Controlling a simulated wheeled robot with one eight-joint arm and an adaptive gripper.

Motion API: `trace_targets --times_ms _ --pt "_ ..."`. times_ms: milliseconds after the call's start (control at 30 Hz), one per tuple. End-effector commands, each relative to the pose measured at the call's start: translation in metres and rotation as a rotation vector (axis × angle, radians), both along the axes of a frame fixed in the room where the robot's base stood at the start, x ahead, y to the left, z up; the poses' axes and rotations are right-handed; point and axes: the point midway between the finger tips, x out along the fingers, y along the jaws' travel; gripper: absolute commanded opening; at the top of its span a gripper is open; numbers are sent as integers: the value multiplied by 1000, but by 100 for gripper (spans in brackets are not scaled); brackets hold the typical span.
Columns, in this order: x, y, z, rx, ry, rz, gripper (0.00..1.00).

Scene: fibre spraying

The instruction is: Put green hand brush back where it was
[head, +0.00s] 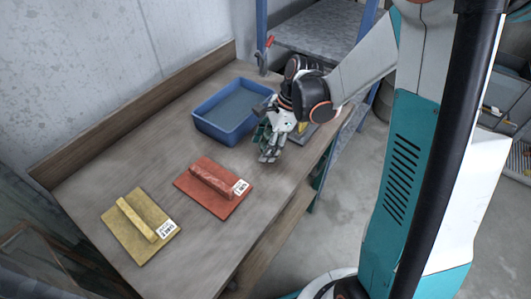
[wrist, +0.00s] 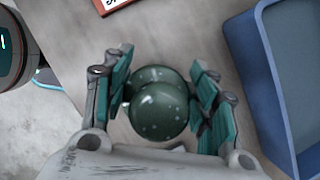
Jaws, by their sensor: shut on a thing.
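The green hand brush (wrist: 158,115) shows in the wrist view as a dark green, speckled, rounded shape between the finger pads. My gripper (wrist: 160,85) is closed around it, a finger on each side. In the head view my gripper (head: 270,150) is over the right part of the wooden table (head: 130,165), just right of the blue tray. There the brush is mostly hidden by my fingers. I cannot tell whether it touches the table.
A blue tray (head: 206,126) stands behind my gripper and appears at right in the wrist view (wrist: 272,85). A red block (head: 210,187) and a yellow block (head: 140,225), both handled and labelled, lie on the table. A red-handled tool (head: 265,54) is at the far end. Bare wood lies between.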

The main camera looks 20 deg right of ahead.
Motion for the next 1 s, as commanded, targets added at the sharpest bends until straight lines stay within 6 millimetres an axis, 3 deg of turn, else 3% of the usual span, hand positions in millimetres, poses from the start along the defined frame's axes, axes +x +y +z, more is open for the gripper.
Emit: trace_targets --times_ms 200,567,600,667,1000 --pt "0 0 -32 0 0 0 34" --pt "0 0 -34 0 0 0 34" --pt "0 0 -34 0 0 0 57" --pt "0 0 -34 0 0 0 71" --pt "0 0 -33 0 0 0 73"
